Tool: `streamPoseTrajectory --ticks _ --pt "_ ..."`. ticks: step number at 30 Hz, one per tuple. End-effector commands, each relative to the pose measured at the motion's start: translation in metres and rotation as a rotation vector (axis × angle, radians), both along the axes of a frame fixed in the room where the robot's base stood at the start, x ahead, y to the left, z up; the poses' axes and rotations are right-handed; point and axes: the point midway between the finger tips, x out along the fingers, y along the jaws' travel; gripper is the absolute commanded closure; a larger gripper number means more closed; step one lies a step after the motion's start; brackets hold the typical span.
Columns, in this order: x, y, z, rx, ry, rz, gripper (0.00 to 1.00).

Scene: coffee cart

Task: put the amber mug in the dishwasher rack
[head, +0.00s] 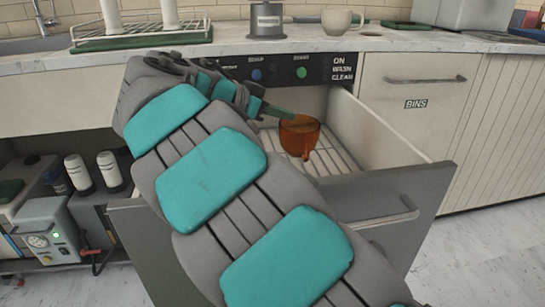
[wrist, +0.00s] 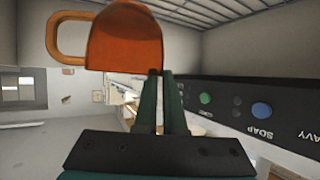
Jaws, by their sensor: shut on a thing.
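The amber mug (head: 299,136) is in my gripper in the head view, over the open dishwasher drawer. The mug also shows large in the wrist view (wrist: 124,40), with its handle to the left. My gripper (wrist: 160,76) is shut on the mug's rim or wall; the exact contact is partly hidden. The dishwasher rack (head: 336,163) shows as pale wires inside the drawer, below and around the mug. I cannot tell whether the mug touches the wires. My arm hides the left part of the drawer.
The drawer's grey front (head: 405,225) and pale right wall (head: 375,128) bound the rack. The control panel (head: 290,70) is just behind my gripper. A cream mug (head: 337,21) and a grey canister (head: 266,20) stand on the counter above.

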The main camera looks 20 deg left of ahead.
Motion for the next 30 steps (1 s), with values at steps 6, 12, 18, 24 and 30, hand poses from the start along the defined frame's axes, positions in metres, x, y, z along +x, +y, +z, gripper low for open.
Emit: streamPoseTrajectory --ticks 6,12,18,24,30 --pt "-0.001 0.0 -0.037 -0.005 0.003 0.002 1.0" --pt "0.0 0.0 -0.052 -0.002 0.0 0.003 1.0" --pt "0.0 0.0 -0.075 -0.004 0.003 0.004 1.0" --pt "0.0 0.0 -0.089 -0.001 0.001 0.002 1.0" --pt "0.0 0.0 -0.089 -0.001 0.002 0.002 0.84"
